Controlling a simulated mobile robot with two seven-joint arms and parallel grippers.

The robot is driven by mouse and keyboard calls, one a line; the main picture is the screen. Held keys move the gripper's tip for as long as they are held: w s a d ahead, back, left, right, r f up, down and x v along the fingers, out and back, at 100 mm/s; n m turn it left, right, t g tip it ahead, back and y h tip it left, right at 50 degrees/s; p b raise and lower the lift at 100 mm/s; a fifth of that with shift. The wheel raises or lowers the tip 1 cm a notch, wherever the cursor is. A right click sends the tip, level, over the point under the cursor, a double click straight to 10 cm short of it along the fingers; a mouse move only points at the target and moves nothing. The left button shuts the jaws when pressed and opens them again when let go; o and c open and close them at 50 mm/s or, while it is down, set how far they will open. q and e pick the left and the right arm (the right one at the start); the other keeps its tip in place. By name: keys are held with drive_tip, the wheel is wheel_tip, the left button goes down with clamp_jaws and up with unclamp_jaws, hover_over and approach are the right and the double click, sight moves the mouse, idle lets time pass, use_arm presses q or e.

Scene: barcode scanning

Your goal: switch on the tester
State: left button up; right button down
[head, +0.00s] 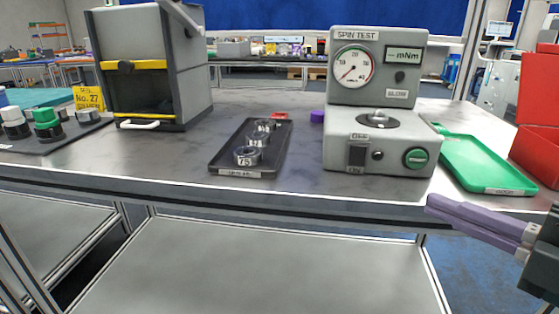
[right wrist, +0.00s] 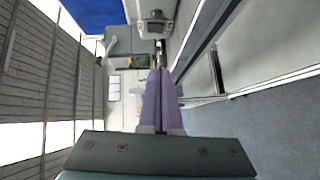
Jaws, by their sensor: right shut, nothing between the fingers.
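The tester (head: 378,68) is a grey box labelled SPIN TEST, standing right of centre on the bench in the head view. It has a round dial, a small mNm display and a lower base with a spindle (head: 378,120). The base front carries a dark rocker switch (head: 357,155), a black knob (head: 377,155) and a green button (head: 416,158). My right gripper (head: 430,205) has purple fingers, shut and empty, in front of the bench edge, below and right of the tester, apart from it. The shut fingers also show in the right wrist view (right wrist: 160,73). My left gripper is not in view.
A dark tray (head: 222,163) with several metal bearings lies left of the tester. A green tray (head: 485,175) and a red bin (head: 538,150) are to its right. A grey cabinet with a yellow-edged opening (head: 135,65) stands at left. The bench front edge (head: 270,194) lies near me.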

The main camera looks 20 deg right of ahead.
drive_tip(key=b, duration=0.2)
approach(352, 163)
drive_tip(key=w+a, duration=0.2)
drive_tip(key=a, duration=0.2)
drive_tip(key=shift+w+d+f, duration=0.15)
drive_tip(key=shift+w+d, duration=0.25)
drive_tip(key=shift+w, duration=0.2)
drive_tip(key=shift+w+d+f, duration=0.15)
drive_tip(key=shift+w+d, duration=0.2)
drive_tip(key=shift+w, duration=0.3)
drive_tip(key=shift+w+d, duration=0.4)
drive_tip(key=shift+w, duration=0.25)
drive_tip(key=b, duration=0.1)
drive_tip(key=f+b, duration=0.1)
drive_tip(key=b, duration=0.1)
drive_tip(key=shift+w+d+f+t, duration=0.1)
drive_tip(key=shift+w+d+t, duration=0.05)
drive_tip(key=shift+w+t, duration=0.15)
drive_tip(key=shift+s+r+n+p, duration=0.1)
drive_tip(key=shift+r+n+p, duration=0.2)
drive_tip(key=shift+r+p, duration=0.15)
